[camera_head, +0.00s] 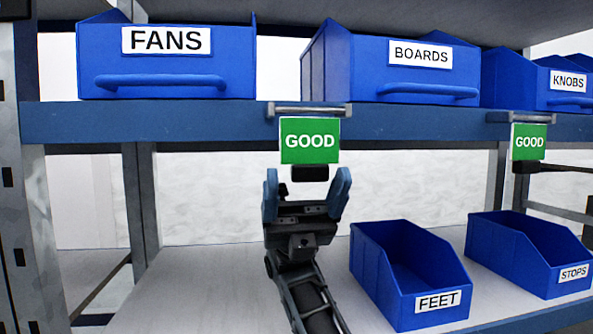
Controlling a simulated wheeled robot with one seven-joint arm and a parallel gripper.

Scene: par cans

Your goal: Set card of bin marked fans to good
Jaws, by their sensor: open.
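The bin marked FANS (170,82) is blue and stands on the upper shelf at the left. A green card reading GOOD (310,155) hangs from a metal holder (308,109) on the shelf's front edge, between the FANS and BOARDS bins. A small dark tab (310,173) sticks out below the card. My gripper (307,187) points up just below the card, with its two blue fingers open, apart and empty. The tab appears between the fingertips in the picture; I cannot tell whether anything touches.
Blue bins marked BOARDS (395,78) and KNOBS (545,92) share the upper shelf (200,122). A second GOOD card (529,150) hangs at the right. FEET (437,315) and STOPS (545,278) bins stand on the lower shelf. The lower shelf is clear at left.

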